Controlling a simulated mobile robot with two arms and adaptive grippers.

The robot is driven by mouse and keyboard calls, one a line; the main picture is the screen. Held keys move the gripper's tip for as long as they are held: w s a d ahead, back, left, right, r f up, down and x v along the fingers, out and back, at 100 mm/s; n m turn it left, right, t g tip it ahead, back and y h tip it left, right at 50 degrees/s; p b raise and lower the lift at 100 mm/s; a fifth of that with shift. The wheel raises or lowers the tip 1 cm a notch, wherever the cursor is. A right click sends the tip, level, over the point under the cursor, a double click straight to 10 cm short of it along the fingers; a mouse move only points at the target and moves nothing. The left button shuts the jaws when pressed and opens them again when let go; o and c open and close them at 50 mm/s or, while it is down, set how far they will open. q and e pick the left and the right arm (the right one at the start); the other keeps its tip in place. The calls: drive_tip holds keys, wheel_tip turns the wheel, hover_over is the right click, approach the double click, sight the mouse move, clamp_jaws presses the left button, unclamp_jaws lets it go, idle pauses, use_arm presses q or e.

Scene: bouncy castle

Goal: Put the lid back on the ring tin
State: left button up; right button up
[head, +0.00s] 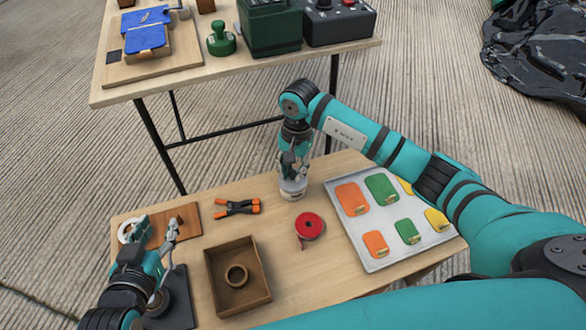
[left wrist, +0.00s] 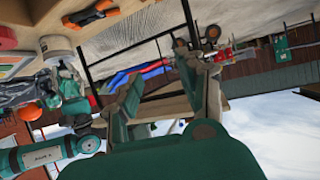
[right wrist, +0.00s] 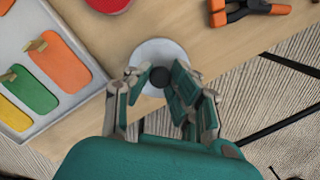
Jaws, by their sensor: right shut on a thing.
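A round white tin-like piece (head: 293,189) stands near the back edge of the table. In the right wrist view it is a pale disc (right wrist: 152,52) with a black knob (right wrist: 160,77) on top. My right gripper (head: 293,168) is above it, fingers pointing down, shut on the knob; its fingers also show in the right wrist view (right wrist: 158,82). I cannot tell whether the white piece is the lid alone or lid and tin together. It also shows in the left wrist view (left wrist: 55,46). My left gripper (head: 172,232) is open and empty over the table's left side.
A brown open box (head: 211,278) with a ring (head: 237,276) inside sits in front. A red tape roll (head: 309,226), an orange-black clamp (head: 237,207) and a grey tray (head: 372,264) of coloured tags lie around. A second table (head: 180,88) stands behind.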

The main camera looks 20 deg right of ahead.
use_arm(q)
drive_tip(key=shift+w+d+r+t, duration=0.1)
drive_tip(key=shift+w+r+t, duration=0.2)
drive_tip(key=shift+r, duration=0.1)
drive_tip(key=shift+w+r, duration=0.1)
drive_tip(key=shift+r, duration=0.15)
drive_tip(key=shift+w+d+r+t+b, duration=0.2)
drive_tip(key=shift+w+r+t+b, duration=0.15)
drive_tip(key=shift+r+t, duration=0.2)
idle(1.3)
drive_tip(key=shift+w+d+r+t+h+b, duration=0.15)
drive_tip(key=shift+w+r+t+h, duration=0.1)
drive_tip(key=shift+r+t, duration=0.25)
drive_tip(key=shift+w+d+r+t+h+b, duration=0.15)
drive_tip(key=shift+r+t+h, duration=0.1)
drive_tip(key=shift+r, duration=0.4)
use_arm(e)
drive_tip(key=shift+f, duration=0.2)
idle(0.6)
use_arm(q)
drive_tip(key=shift+r, duration=0.25)
drive_tip(key=shift+w+d+r+t, duration=0.15)
drive_tip(key=shift+d+r+t, duration=0.05)
drive_tip(key=shift+r+t, duration=0.25)
idle(0.3)
drive_tip(key=shift+a, duration=0.1)
use_arm(e)
drive_tip(key=o, duration=1.4)
